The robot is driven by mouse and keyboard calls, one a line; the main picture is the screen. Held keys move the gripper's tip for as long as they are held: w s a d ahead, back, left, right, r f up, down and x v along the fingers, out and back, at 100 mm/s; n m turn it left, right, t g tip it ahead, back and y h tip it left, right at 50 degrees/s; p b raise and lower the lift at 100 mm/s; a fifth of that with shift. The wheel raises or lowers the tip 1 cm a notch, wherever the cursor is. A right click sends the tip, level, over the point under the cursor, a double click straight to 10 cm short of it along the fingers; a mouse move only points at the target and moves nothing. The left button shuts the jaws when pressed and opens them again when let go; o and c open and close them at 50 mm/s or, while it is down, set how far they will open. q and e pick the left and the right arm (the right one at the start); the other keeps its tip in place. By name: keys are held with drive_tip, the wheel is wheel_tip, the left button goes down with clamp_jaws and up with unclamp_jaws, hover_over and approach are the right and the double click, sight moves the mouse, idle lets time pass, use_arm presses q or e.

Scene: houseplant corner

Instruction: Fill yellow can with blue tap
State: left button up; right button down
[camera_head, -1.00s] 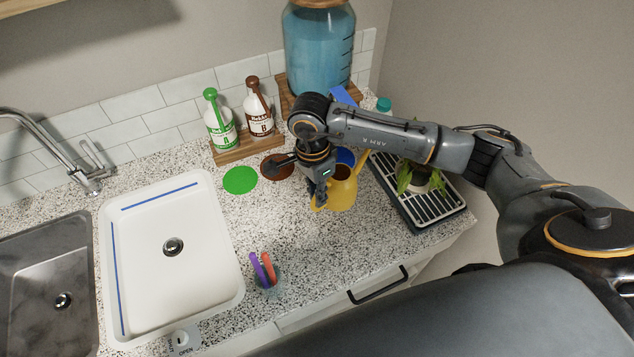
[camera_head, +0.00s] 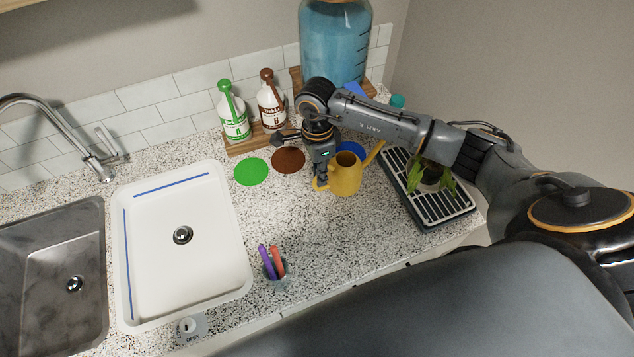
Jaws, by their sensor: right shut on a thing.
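The yellow can (camera_head: 346,177) is a small watering can with its spout pointing up to the right. It is on or just above the speckled counter, right of the brown disc; I cannot tell if it touches. My right gripper (camera_head: 320,182) is shut on the can's left side, at its handle. The large glass jar of blue liquid (camera_head: 336,45) stands on a wooden stand at the back. Its lower part is hidden behind my right arm, and a blue piece (camera_head: 355,89) shows just above the arm; I cannot tell if it is the tap. My left gripper is not in view.
A green disc (camera_head: 251,172), a brown disc (camera_head: 288,160) and a partly hidden blue disc (camera_head: 351,149) lie on the counter. Bottles A (camera_head: 232,113) and B (camera_head: 271,101) stand behind. A plant (camera_head: 432,178) sits on the slatted tray (camera_head: 455,210). A white basin (camera_head: 150,255) is left.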

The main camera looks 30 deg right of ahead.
drive_tip(key=w+d+b, duration=0.2)
drive_tip(key=w, duration=0.1)
drive_tip(key=w+d+b, duration=0.3)
drive_tip(key=shift+f, duration=0.15)
use_arm(q)
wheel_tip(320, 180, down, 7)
drive_tip(key=b, duration=0.1)
drive_tip(key=shift+b, duration=0.4)
use_arm(e)
drive_tip(key=shift+w+d+r, duration=0.2)
drive_tip(key=shift+w+d, duration=0.65)
drive_tip(key=shift+w, duration=0.1)
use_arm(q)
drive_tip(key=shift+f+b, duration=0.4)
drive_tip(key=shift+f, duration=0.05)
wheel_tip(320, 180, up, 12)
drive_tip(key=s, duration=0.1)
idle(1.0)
